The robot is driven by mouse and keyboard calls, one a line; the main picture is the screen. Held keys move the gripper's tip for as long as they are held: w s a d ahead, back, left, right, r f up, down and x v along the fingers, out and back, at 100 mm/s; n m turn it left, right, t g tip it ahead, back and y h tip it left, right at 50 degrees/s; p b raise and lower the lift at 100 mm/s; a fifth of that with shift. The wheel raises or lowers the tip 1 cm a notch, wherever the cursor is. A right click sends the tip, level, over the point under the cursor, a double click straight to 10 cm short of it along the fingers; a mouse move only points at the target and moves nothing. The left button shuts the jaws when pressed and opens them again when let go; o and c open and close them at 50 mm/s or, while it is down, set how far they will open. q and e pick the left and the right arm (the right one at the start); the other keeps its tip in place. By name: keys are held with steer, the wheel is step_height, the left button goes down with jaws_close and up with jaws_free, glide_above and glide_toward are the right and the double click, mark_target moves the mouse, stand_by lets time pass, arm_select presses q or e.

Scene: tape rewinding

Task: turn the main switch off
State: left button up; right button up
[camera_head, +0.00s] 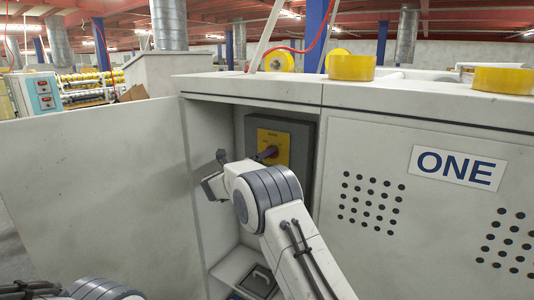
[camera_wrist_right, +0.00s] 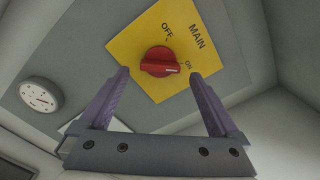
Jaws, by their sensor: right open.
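The main switch is a red rotary knob (camera_wrist_right: 160,62) on a yellow plate marked MAIN, OFF and ON. In the right wrist view its white mark points toward ON. The yellow plate (camera_head: 273,146) also shows in the head view, on a grey box inside the open cabinet, with the knob mostly hidden. My right gripper (camera_wrist_right: 160,74) is open, its fingertips on either side of the knob; I cannot tell whether they touch it. In the head view my right gripper (camera_head: 245,155) is partly hidden by its own arm. A dark part of my left arm shows at lower left; its jaws are unclear.
The cabinet door (camera_head: 90,175) stands open on the left. A panel with holes and a ONE sign (camera_head: 458,167) is on the right. Yellow tape rolls (camera_head: 351,68) stand on the machine top. A round gauge (camera_wrist_right: 40,95) is beside the switch plate.

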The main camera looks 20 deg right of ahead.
steer(key=shift+x, duration=0.9)
steer(key=c, duration=1.4)
steer(key=shift+o, duration=0.2)
